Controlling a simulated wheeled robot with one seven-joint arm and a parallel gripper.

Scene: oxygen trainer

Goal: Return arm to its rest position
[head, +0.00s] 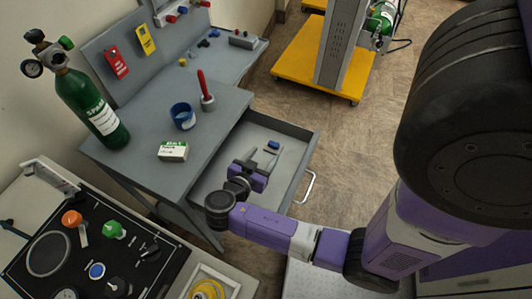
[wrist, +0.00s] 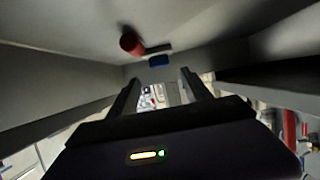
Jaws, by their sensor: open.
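My gripper (head: 260,158) is over the open grey drawer (head: 313,150) in the head view, with its purple arm links reaching in from the lower right. Its two fingers are spread apart with nothing between them, and they also show spread in the wrist view (wrist: 160,80). A small blue piece (head: 273,145) lies in the drawer just beyond the fingertips. I cannot tell how high the fingers are above the drawer floor.
A green cylinder with a regulator (head: 92,108), a blue cup (head: 183,116), a red-handled tool in a holder (head: 206,98) and a small box (head: 173,151) are on the grey workbench (head: 230,97). A control panel (head: 70,252) is lower left. A yellow cart (head: 300,65) stands behind; floor right of the drawer is clear.

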